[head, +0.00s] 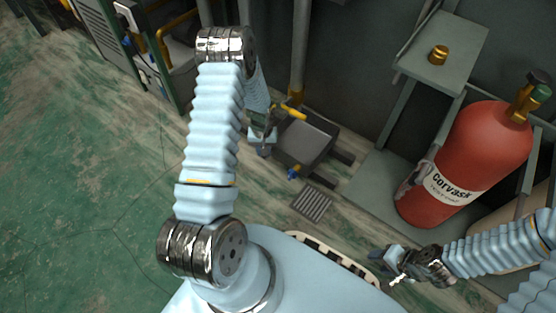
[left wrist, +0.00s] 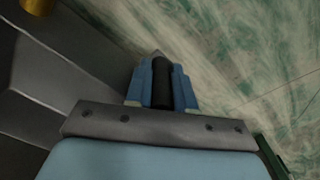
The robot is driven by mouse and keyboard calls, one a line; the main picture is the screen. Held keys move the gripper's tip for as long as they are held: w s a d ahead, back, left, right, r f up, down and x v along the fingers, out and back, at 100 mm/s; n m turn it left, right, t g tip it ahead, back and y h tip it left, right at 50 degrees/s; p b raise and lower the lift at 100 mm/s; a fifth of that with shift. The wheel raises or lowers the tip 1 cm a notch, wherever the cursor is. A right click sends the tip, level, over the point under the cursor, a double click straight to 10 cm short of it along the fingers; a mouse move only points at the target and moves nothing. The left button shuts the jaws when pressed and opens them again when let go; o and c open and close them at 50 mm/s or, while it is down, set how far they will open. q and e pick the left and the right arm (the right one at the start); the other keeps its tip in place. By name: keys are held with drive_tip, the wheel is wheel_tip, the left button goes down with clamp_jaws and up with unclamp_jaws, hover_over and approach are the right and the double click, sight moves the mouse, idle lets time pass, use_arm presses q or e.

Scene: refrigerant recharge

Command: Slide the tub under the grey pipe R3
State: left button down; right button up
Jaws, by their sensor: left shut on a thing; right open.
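The dark grey tub (head: 308,143) is a low box on the floor near the wall, in the middle of the head view. A grey pipe (head: 299,45) with a brass-coloured lower end comes down the wall just behind the tub; no R3 label is readable. My left gripper (head: 263,142) is at the tub's left side. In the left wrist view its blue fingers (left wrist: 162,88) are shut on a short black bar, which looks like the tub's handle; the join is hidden. My right gripper (head: 394,268) is open and empty at the lower right, away from the tub.
A red cylinder (head: 470,165) stands at right on a low grey platform. A shelf (head: 462,50) holds a brass fitting (head: 438,55). A floor grate (head: 312,204) lies in front of the tub. A machine frame (head: 150,60) stands at upper left. Green floor at left is clear.

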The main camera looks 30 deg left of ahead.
use_arm(q)
drive_tip(key=a+b, duration=0.1)
drive_tip(key=a, duration=0.5)
drive_tip(key=shift+w, duration=0.2)
drive_tip(key=shift+a, duration=0.1)
drive_tip(key=c, duration=1.2)
unclamp_jaws()
drive_tip(key=shift+c, duration=0.2)
drive_tip(key=shift+r, duration=0.1)
wheel_tip(320, 180, up, 14)
drive_tip(key=p, duration=0.3)
drive_tip(key=shift+f, duration=0.2)
